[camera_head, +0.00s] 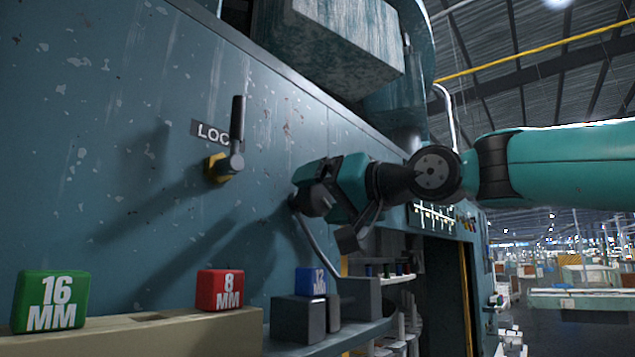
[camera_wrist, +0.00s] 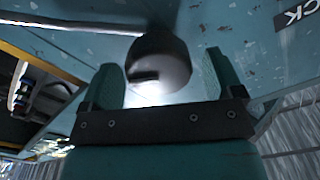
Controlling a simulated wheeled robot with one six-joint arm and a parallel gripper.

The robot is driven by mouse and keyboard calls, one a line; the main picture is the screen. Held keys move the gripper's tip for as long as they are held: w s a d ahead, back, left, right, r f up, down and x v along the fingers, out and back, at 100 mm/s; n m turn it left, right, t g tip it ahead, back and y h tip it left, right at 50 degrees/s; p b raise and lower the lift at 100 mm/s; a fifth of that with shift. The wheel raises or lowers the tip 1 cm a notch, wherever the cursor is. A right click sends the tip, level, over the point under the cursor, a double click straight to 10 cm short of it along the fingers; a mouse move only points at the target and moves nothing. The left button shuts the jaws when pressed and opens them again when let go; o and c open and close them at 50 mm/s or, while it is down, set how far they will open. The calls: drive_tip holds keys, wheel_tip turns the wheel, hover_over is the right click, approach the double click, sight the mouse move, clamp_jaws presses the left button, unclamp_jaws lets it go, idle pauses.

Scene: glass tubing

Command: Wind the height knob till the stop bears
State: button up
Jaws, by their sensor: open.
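A dark round knob with a paler grey face and a short dark mark (camera_wrist: 160,62) shows in the wrist view, standing off the teal panel. My gripper (camera_wrist: 163,78) is open, with one teal finger on each side of the knob in that view. There is a gap at each side, and I cannot tell how deep the knob sits between the fingers. No stop can be made out.
A lock lever (camera_head: 237,130) with a dark handle stands upright left of my gripper, beside its label. A green 16 MM block (camera_head: 50,301) and a red 8 MM block (camera_head: 220,290) sit on a beige ledge (camera_head: 180,335). A blue block (camera_head: 311,281) and dark blocks (camera_head: 298,320) are below my gripper.

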drive_tip(key=shift+w+a, duration=0.35)
drive_tip(key=shift+a, duration=0.1)
drive_tip(key=c, duration=0.9)
drive_tip(key=shift+o, duration=0.2)
drive_tip(key=shift+m, duration=0.4)
drive_tip(key=m+p, duration=0.1)
drive_tip(key=m, duration=0.2)
drive_tip(key=shift+d+f+m+p, duration=0.1)
drive_tip(key=shift+m+p, duration=0.35)
drive_tip(key=shift+m, duration=1.55)
